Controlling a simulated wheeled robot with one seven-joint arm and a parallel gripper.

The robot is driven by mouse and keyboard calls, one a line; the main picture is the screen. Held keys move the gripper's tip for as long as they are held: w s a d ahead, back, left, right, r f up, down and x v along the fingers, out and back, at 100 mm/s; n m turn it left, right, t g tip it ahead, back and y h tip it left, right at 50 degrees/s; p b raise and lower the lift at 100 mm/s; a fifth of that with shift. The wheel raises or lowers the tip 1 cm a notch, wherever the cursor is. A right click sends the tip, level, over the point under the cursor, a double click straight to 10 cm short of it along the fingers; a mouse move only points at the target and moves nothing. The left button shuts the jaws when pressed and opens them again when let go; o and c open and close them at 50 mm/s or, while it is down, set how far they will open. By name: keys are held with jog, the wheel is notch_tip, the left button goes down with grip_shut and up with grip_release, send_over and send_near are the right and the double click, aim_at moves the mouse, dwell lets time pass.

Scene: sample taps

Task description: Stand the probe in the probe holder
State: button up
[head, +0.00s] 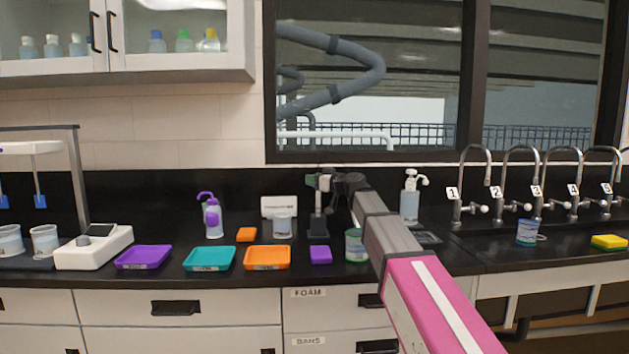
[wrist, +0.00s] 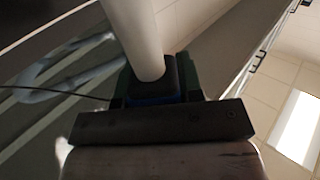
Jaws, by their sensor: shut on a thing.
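My gripper (head: 322,182) is above the back of the counter in the head view. In the wrist view it is shut on the probe (wrist: 143,40), a pale grey cylinder with a dark collar at the jaws and a thin dark cable at the left. In the head view a small grey upright piece, seemingly the probe, hangs below the jaws. A dark upright stand (head: 318,228), seemingly the probe holder, is right under it on the counter. I cannot tell whether the probe's lower end touches or enters the stand.
A white sign (head: 279,204) and a small beaker (head: 282,226) stand just left of the stand. Purple, teal (head: 210,258) and orange trays line the front. A jar (head: 354,245) stands beside my arm, and a pump bottle (head: 410,198) behind. Taps and a sink are at right.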

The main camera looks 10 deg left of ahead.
notch_tip(320, 180, down, 6)
dwell(1.4)
jog(key=o, duration=1.6)
jog(key=shift+d, duration=0.15)
jog(key=shift+r+v, duration=0.25)
jog(key=shift+v, duration=1.2)
jog(key=shift+r+v, duration=0.2)
jog(key=shift+v, duration=1.2)
jog(key=shift+s, duration=0.1)
